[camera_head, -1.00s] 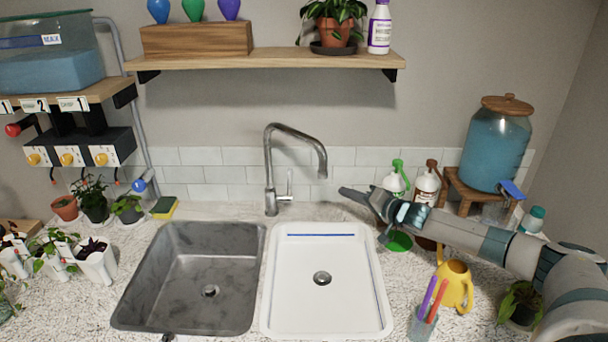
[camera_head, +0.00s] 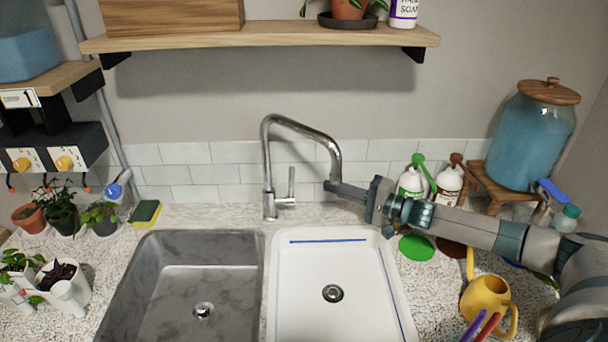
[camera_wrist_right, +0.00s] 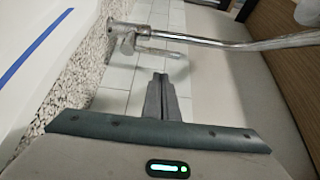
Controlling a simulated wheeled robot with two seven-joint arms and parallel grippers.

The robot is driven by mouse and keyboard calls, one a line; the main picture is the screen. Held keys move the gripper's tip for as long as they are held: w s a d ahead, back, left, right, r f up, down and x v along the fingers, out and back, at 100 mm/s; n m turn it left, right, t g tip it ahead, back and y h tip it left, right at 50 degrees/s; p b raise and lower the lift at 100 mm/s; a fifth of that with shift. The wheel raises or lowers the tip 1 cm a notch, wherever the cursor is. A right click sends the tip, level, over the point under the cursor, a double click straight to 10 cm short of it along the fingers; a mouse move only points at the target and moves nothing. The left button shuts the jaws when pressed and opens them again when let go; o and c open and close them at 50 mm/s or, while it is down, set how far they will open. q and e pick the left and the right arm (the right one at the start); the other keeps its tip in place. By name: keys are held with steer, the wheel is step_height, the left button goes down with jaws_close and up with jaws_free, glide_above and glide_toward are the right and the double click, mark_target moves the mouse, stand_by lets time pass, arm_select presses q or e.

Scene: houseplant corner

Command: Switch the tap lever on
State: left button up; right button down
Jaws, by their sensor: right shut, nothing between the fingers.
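The chrome tap (camera_head: 267,165) stands behind the two sinks, its spout arching to the right. Its small lever (camera_head: 291,181) sticks upright from the right side of the tap body. My right gripper (camera_head: 330,187) is shut and empty, its fingers pointing left toward the lever with a gap between them. In the right wrist view the shut fingers (camera_wrist_right: 161,90) point toward the tap (camera_wrist_right: 126,40), whose spout runs to the right. No water shows from the spout. My left gripper is not in view.
The grey sink (camera_head: 190,250) is on the left and the white sink (camera_head: 290,270) on the right. Soap bottles (camera_head: 410,182), a green disc (camera_head: 416,248) and a yellow watering can (camera_head: 487,298) are near my right arm. A shelf (camera_head: 260,36) hangs above.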

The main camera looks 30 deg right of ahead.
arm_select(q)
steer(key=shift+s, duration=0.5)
arm_select(e)
steer(key=shift+s, duration=0.1)
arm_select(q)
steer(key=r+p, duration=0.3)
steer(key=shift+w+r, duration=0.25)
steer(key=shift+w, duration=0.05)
arm_select(e)
steer(key=x, duration=1)
